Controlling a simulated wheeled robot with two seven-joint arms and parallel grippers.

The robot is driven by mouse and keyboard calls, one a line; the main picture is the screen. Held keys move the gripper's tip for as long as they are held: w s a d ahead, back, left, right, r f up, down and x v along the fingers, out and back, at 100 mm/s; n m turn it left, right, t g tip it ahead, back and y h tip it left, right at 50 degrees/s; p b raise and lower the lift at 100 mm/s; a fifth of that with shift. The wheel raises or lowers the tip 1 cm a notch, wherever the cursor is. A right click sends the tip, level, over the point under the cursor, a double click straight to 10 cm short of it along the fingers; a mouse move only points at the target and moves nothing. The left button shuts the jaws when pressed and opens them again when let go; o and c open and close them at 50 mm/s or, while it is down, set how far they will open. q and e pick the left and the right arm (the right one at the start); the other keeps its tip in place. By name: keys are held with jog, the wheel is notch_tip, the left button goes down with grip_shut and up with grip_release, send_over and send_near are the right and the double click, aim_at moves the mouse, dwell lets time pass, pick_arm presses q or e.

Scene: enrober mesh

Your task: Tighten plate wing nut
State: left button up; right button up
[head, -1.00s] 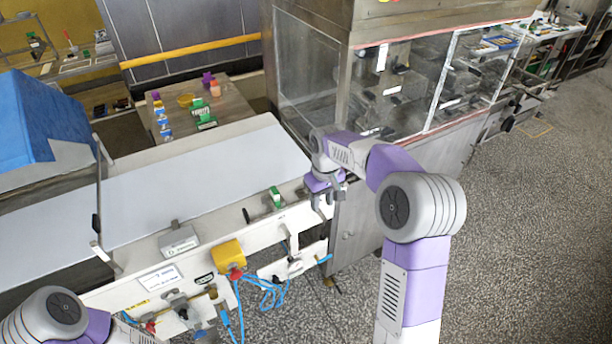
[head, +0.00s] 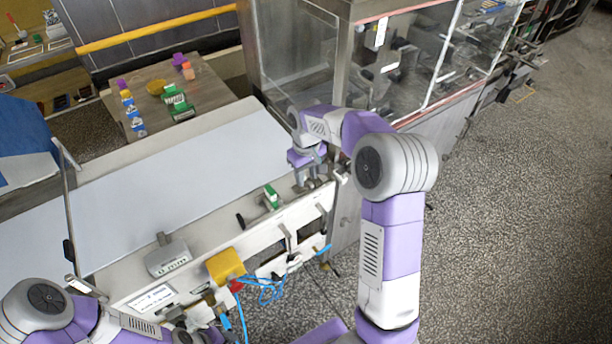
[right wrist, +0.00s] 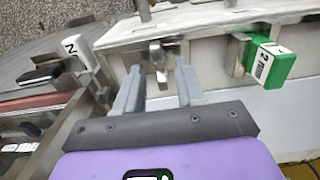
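My right gripper (head: 312,184) is at the far right end of the white machine rail (head: 190,262), beside the glass cabinet. In the right wrist view my right gripper (right wrist: 158,92) is open, with its two grey fingers apart. A small metal fitting (right wrist: 158,56), which may be the wing nut, sits on the rail just beyond the gap between the fingertips. I see no contact with it. A green block marked 2 (right wrist: 272,60) stands to its right on a metal bracket; it also shows in the head view (head: 271,196). My left arm is at the bottom left; its fingers are not clear.
A glass-sided metal cabinet (head: 292,55) stands behind the right gripper. A white belt (head: 170,190) runs left. A grey box (head: 168,257), yellow box (head: 226,265) and blue hoses (head: 268,290) sit along the rail. A white tag (right wrist: 80,50) is left of the fingers.

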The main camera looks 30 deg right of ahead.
jog(key=shift+f, duration=0.3)
grip_shut()
